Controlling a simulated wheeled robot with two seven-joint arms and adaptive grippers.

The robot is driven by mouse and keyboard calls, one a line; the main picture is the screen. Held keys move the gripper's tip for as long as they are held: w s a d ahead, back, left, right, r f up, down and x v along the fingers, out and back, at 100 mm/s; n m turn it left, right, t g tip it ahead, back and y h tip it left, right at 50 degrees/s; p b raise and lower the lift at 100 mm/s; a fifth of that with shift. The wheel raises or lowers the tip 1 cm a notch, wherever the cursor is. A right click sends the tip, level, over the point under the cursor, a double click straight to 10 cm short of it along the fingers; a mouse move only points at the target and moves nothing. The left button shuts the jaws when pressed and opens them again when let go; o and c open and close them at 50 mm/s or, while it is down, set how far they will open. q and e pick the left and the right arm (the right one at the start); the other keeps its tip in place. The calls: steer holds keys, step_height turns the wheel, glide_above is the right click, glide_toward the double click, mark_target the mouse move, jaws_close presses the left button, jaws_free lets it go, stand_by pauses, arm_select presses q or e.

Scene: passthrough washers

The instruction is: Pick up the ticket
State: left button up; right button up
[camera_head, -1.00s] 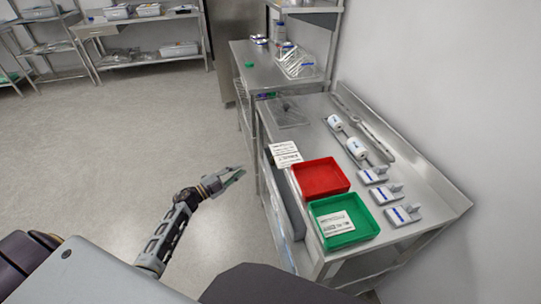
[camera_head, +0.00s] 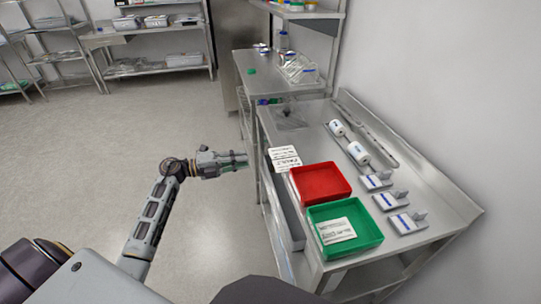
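A white ticket (camera_head: 336,230) with printed text lies in the green tray (camera_head: 372,234) at the near end of the steel table. More white printed tickets (camera_head: 285,158) lie on the table's left edge, just beyond the red tray (camera_head: 320,182). My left gripper (camera_head: 243,160) is in the air left of the table, pointing right toward the tickets by the red tray, and does not touch them. It is small and seen from the side, so I cannot tell whether its fingers are open. My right gripper is not in view.
Two white rolls (camera_head: 357,152) and several white blocks with blue bands (camera_head: 389,200) sit on the table's right side. A raised rim and wall bound that side. A second steel table (camera_head: 262,80) stands beyond. The floor on the left is clear.

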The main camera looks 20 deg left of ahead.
arm_select(q)
steer(key=shift+w+d, duration=0.1)
steer(key=shift+d, duration=0.05)
glide_toward(280, 153)
steer(key=shift+w, duration=0.55)
steer(key=x, duration=0.5)
steer(key=shift+s+d, duration=0.2)
steer(key=shift+c, duration=0.3)
jaws_close()
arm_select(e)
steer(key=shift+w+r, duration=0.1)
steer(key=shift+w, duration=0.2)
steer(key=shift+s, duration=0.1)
